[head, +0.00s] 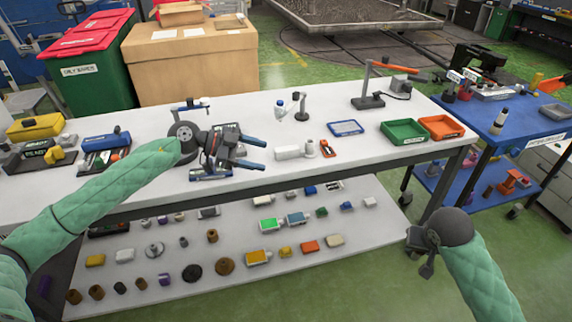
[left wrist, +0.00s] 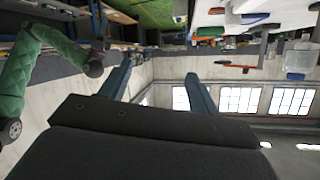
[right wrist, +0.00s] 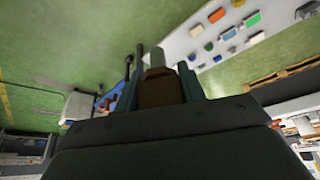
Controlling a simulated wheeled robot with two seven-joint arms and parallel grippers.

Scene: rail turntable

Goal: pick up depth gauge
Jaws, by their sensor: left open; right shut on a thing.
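My left gripper (head: 262,154) is open and empty above the white bench, with its two blue fingers pointing right. Its fingers also show apart in the left wrist view (left wrist: 158,80). My right gripper (head: 426,262) hangs low in front of the bench's right end. In the right wrist view it is shut on a brown and grey part (right wrist: 160,92). A small T-shaped tool with a blue crossbar (head: 187,108) stands at the back of the bench, behind my left wrist; it may be the depth gauge, but I cannot tell for sure.
The white bench (head: 380,165) carries a white block (head: 288,152), an orange-red tool (head: 328,148), a blue-rimmed tray (head: 346,128), a green bin (head: 404,132) and an orange bin (head: 441,127). A lower shelf (head: 340,235) holds many small parts. A blue cart (head: 490,125) stands right.

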